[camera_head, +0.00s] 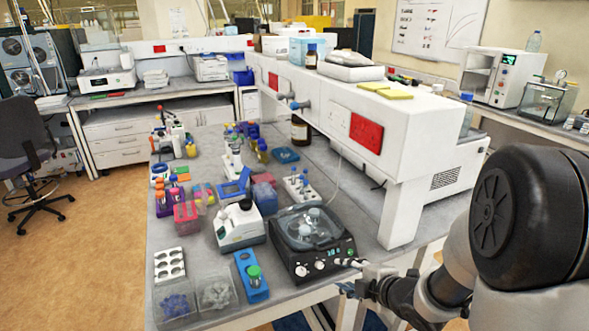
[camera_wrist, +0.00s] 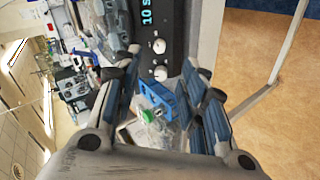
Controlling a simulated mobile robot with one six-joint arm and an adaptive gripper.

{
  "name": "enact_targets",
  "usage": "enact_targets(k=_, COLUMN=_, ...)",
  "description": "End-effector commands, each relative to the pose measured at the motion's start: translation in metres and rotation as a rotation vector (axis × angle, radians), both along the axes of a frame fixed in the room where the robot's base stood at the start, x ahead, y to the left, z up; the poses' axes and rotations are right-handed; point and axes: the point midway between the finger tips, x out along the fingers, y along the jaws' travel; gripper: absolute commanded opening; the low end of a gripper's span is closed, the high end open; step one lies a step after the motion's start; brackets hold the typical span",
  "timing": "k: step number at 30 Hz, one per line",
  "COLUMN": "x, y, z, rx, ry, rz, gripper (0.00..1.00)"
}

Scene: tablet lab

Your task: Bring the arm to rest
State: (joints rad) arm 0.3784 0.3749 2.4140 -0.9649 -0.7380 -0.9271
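My arm comes in from the right of the head view, its large dark joint close to the camera. Beyond the fingers the black device's display and knobs (camera_wrist: 160,45) show, along with a blue rack (camera_wrist: 150,92) holding a green-capped tube. I cannot tell whether the gripper touches the device.
The bench (camera_head: 215,290) is crowded: a blue rack with a green-capped tube (camera_head: 252,278), clear bins (camera_head: 217,292), a white instrument (camera_head: 239,226) and a white tube rack (camera_head: 300,187). A raised white shelf (camera_head: 415,130) stands behind my gripper. Open floor (camera_head: 60,265) lies left.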

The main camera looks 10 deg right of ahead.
Motion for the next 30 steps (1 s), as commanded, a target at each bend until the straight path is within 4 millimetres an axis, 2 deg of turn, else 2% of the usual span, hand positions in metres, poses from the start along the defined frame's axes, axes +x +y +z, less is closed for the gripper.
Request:
enact_targets(k=5, x=-0.005, y=-0.022, z=0.041, rx=-0.004, ry=0.057, rz=-0.224, gripper=0.38)
enact_targets(k=8, x=-0.024, y=-0.037, z=0.073, rx=0.046, ry=0.112, rz=-0.444, gripper=0.38)
enact_targets(k=12, x=-0.074, y=-0.043, z=0.109, rx=0.192, ry=0.197, rz=-0.746, gripper=0.38)
enact_targets(k=17, x=-0.149, y=-0.023, z=0.131, rx=0.426, ry=0.33, rz=-1.037, gripper=0.38)
enact_targets(k=18, x=-0.168, y=-0.014, z=0.134, rx=0.485, ry=0.37, rz=-1.094, gripper=0.38)
enact_targets(k=22, x=-0.223, y=0.015, z=0.137, rx=0.64, ry=0.501, rz=-1.227, gripper=0.38)
enact_targets(k=24, x=-0.245, y=0.027, z=0.138, rx=0.694, ry=0.561, rz=-1.271, gripper=0.38)
enact_targets(k=27, x=-0.264, y=0.039, z=0.137, rx=0.738, ry=0.62, rz=-1.309, gripper=0.38)
enact_targets(k=30, x=-0.272, y=0.043, z=0.137, rx=0.754, ry=0.644, rz=-1.323, gripper=0.38)
